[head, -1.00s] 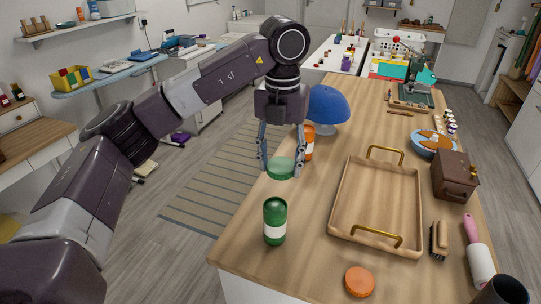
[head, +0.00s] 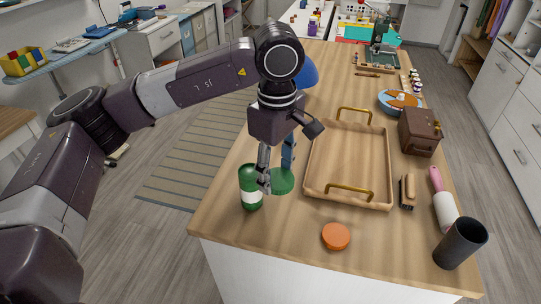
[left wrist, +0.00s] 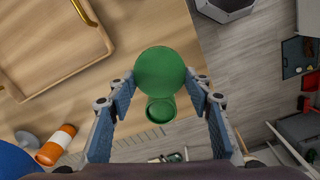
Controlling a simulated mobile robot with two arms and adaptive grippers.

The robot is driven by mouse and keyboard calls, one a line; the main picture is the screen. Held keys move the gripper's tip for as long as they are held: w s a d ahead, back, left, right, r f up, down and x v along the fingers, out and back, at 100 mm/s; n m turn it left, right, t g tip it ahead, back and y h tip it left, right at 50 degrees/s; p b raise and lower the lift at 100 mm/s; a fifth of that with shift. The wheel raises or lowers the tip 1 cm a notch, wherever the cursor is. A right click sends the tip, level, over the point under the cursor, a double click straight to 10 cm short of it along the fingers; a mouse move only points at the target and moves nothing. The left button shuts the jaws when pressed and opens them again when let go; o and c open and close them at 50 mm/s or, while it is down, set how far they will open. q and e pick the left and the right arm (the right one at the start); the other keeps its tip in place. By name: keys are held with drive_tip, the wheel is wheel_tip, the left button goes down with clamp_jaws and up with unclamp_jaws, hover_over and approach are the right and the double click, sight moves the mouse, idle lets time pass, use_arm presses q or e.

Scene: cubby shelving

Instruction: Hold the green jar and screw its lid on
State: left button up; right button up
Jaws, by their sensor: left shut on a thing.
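The green jar (head: 250,190), with a white band, stands upright on the wooden counter, near its left edge. My left gripper (head: 277,170) is shut on the round green lid (head: 283,182), holding it just right of the jar's top in the head view. In the left wrist view the lid (left wrist: 160,68) sits between the two fingertips (left wrist: 160,82), and the jar's round open mouth (left wrist: 160,108) shows beside it, partly overlapped by the lid. The lid is apart from the jar's mouth, not over it. My right gripper is not in view.
A wooden tray (head: 312,190) with brass handles lies to the right. An orange lid (head: 336,236) lies in front, and a dark cup (head: 460,243) stands front right. An orange and white jar (left wrist: 55,145) shows in the left wrist view. A blue dome (head: 309,72) stands behind my gripper.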

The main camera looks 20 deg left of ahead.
sight(274, 188)
use_arm(q)
drive_tip(key=m, duration=0.2)
drive_tip(key=s+f+m, duration=0.1)
drive_tip(key=m, duration=0.1)
drive_tip(key=s+m, duration=0.1)
drive_tip(key=m, duration=0.2)
drive_tip(key=shift+s+d+f, duration=0.15)
drive_tip(key=shift+d+f, duration=0.2)
drive_tip(key=shift+d, duration=0.05)
drive_tip(key=shift+s+a+f+m, duration=0.1)
drive_tip(key=shift+s+f+m, duration=0.05)
drive_tip(key=shift+m, duration=0.35)
drive_tip(key=shift+s+a+f+m, duration=0.1)
drive_tip(key=shift+s+m, duration=0.05)
drive_tip(key=shift+m, duration=0.35)
drive_tip(key=s+a+f+m, duration=0.1)
drive_tip(key=a+m, duration=0.4)
drive_tip(key=a, duration=0.1)
drive_tip(key=shift+s+f, duration=0.15)
drive_tip(key=shift+f, duration=0.15)
